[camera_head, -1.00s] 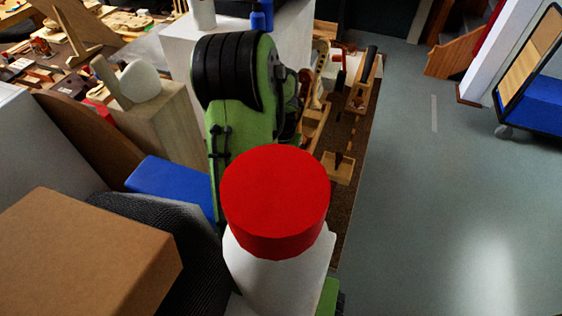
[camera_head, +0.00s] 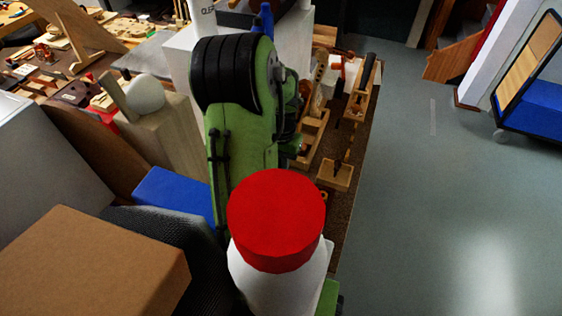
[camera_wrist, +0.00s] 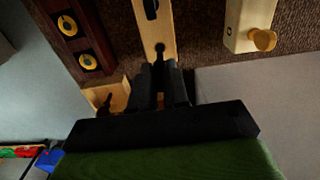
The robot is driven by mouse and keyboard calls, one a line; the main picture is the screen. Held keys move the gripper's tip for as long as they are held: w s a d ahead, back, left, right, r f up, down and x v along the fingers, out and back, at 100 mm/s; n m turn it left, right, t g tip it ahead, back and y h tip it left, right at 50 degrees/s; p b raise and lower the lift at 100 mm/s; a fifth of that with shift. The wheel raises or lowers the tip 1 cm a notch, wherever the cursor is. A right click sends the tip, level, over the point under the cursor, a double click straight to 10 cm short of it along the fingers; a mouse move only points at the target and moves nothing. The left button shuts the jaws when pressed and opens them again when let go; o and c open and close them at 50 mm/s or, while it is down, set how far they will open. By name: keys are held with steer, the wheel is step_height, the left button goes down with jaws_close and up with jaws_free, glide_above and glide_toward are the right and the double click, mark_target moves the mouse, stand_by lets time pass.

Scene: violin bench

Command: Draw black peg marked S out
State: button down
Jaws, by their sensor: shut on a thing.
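In the wrist view my gripper (camera_wrist: 161,86) has its two dark fingers closed around a slim black peg (camera_wrist: 158,52). The peg's rounded end shows just beyond the fingertips, over a pale wooden strip (camera_wrist: 150,22). The fingers hide the rest of it. I cannot read an S on it, and cannot tell whether its other end still sits in a hole. In the head view my green arm hides the gripper.
The wrist view shows a dark red block with brass rings (camera_wrist: 75,32), a pale block with a wooden knob (camera_wrist: 245,22), and a small wooden block (camera_wrist: 107,95) at left. The head view shows a brown bench top (camera_head: 357,150) with wooden parts; clear floor (camera_head: 440,200) lies right.

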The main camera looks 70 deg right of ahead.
steer(key=shift+r+p, duration=2.7)
steer(key=shift+r, duration=0.85)
steer(key=shift+f, duration=0.15)
steer(key=shift+s, duration=0.1)
